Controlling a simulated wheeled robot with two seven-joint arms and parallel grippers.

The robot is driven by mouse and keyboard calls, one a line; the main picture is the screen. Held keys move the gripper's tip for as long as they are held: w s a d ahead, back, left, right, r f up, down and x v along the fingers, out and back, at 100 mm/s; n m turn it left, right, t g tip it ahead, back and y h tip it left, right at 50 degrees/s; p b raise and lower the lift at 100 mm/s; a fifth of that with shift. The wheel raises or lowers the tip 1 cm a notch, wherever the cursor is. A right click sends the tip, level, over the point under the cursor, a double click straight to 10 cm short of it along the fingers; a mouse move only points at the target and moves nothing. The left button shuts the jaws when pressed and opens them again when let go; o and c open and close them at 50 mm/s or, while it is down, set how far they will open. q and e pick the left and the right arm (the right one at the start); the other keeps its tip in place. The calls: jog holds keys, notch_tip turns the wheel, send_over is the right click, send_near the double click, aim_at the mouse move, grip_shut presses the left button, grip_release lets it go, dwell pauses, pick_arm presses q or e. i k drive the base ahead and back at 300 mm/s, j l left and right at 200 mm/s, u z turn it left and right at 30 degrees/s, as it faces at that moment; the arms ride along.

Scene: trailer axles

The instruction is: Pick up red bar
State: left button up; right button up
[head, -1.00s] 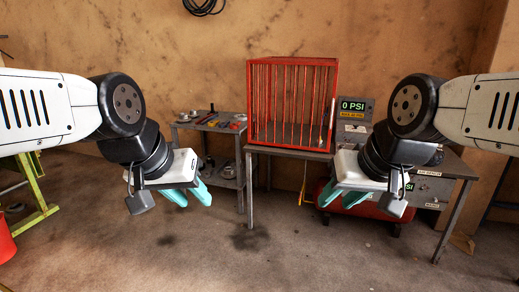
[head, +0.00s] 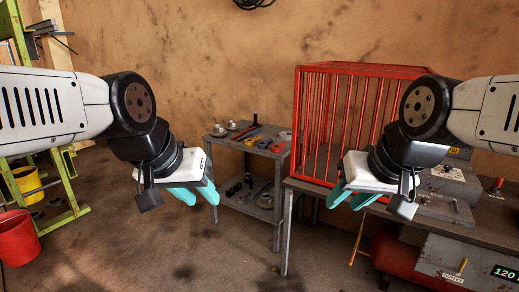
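A long thin red item (head: 246,132) that may be the red bar lies on the top of the grey tool cart (head: 222,142); it is small in view and I cannot be sure what it is. My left gripper (head: 198,194) is open and empty, in front of the cart and left of it in the picture. My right gripper (head: 350,199) is open and empty, in front of the red cage's lower part. Neither gripper touches anything.
The red barred cage (head: 312,125) stands on a grey bench (head: 300,187) right of the cart. Small tools and round metal parts share the cart top. A green frame (head: 70,180) and a red bucket (head: 18,238) stand at left. The floor before the cart is clear.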

aim_at(239, 135)
jog(key=i+j+u, duration=0.15)
jog(key=i+u, duration=0.2)
jog(key=i, duration=1.75)
jog(key=i+j+z, duration=0.15)
jog(key=i+z, duration=0.15)
jog(key=i, duration=0.25)
jog(key=i+j+z, duration=0.3)
jog(key=i, duration=0.25)
jog(key=i+j+z, duration=0.35)
jog(key=i+j, duration=0.05)
jog(key=i, duration=0.1)
